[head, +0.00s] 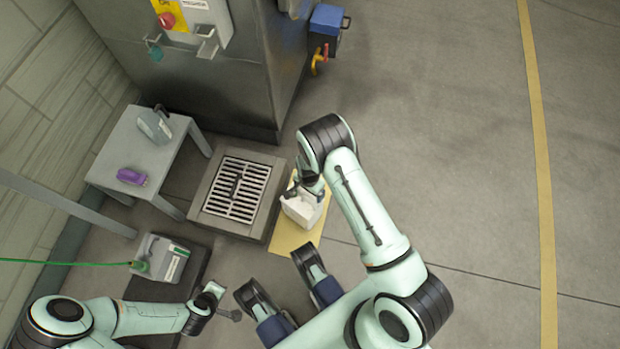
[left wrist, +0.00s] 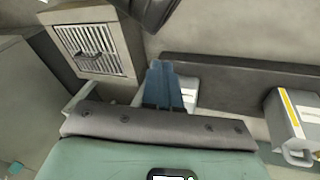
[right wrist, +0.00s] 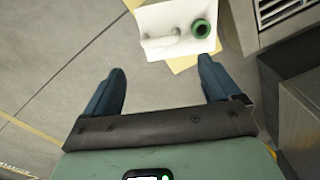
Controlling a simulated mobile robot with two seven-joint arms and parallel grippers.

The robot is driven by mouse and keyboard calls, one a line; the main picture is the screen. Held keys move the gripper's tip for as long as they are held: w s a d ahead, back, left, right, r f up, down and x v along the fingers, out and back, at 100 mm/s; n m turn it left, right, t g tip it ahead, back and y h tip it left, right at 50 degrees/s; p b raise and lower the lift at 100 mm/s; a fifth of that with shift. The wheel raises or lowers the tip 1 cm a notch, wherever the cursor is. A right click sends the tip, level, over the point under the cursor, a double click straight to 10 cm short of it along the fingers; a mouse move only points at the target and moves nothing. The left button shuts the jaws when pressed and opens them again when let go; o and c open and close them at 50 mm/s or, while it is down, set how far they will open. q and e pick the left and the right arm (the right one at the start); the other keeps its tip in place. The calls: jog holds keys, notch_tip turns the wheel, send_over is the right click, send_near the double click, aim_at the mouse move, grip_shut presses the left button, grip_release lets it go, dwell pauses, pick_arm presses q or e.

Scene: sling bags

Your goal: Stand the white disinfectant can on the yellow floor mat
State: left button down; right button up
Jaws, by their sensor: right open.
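The white disinfectant can (head: 303,209) stands upright on the yellow floor mat (head: 288,240). In the right wrist view, the can (right wrist: 168,22) shows from above with its handle and green cap, and a strip of the mat (right wrist: 184,63) shows beneath it. My right gripper (head: 308,187) is at the can's top in the head view. In the right wrist view its fingers (right wrist: 160,88) are spread with nothing between them. My left gripper (head: 232,314) is low and left of the mat, and its fingers (left wrist: 163,85) are together in the left wrist view.
A floor drain grate (head: 236,190) lies left of the mat. A grey table (head: 140,165) holds a grey jug (head: 155,126) and a purple object (head: 132,176). A grey can (head: 160,258) with a green hose stands on a dark platform. Floor to the right is clear.

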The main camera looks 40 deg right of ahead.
pick_arm(q)
jog(key=shift+s+d+r+g, duration=0.15)
jog(key=shift+s, duration=0.25)
jog(key=shift+s+d+r+g, duration=0.1)
jog(key=shift+s+d+g, duration=0.05)
jog(key=shift+s, duration=0.2)
pick_arm(e)
jog(key=s+a+r+n+t+y, duration=0.1)
jog(key=s+a+r+n, duration=0.1)
jog(key=s, duration=0.5)
jog(key=s+a+r+n+t+y, duration=0.1)
jog(key=s+a+r+n, duration=0.1)
jog(key=s+a+n, duration=0.3)
jog(key=s+n, duration=0.1)
jog(key=n, duration=0.1)
jog(key=shift+s+r+n+t, duration=0.15)
jog(key=shift+s+n+t, duration=0.15)
jog(key=shift+s+t, duration=0.1)
